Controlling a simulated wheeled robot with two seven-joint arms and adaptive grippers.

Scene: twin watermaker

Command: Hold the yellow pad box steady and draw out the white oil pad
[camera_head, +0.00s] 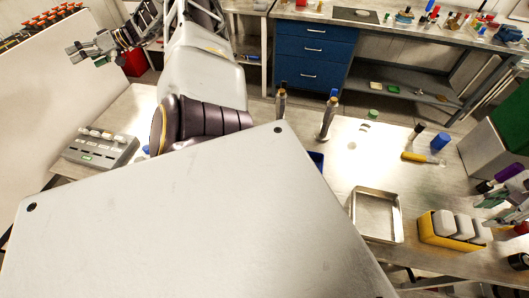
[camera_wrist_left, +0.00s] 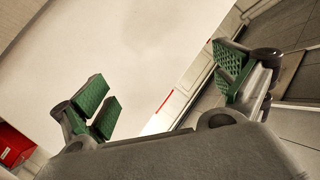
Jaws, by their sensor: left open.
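The yellow pad box (camera_head: 436,238) stands on the metal table at the right in the head view. Several white oil pads (camera_head: 444,224) stand upright in a row in it. My left gripper (camera_head: 92,47) is open and empty, raised at the far upper left, well away from the box. Its spread green-padded fingers show in the left wrist view (camera_wrist_left: 168,90) with nothing between them. My right gripper (camera_head: 500,203) is partly in view at the right edge, just to the right of the box. Its jaw gap is not clear, and part of it is cut off.
An empty metal tray (camera_head: 377,238) lies left of the box. A yellow-handled tool (camera_head: 418,158), a blue cap (camera_head: 440,141) and two upright metal posts (camera_head: 328,118) are further back. A grey button panel (camera_head: 100,148) stands at the left. The table between posts and tray is largely clear.

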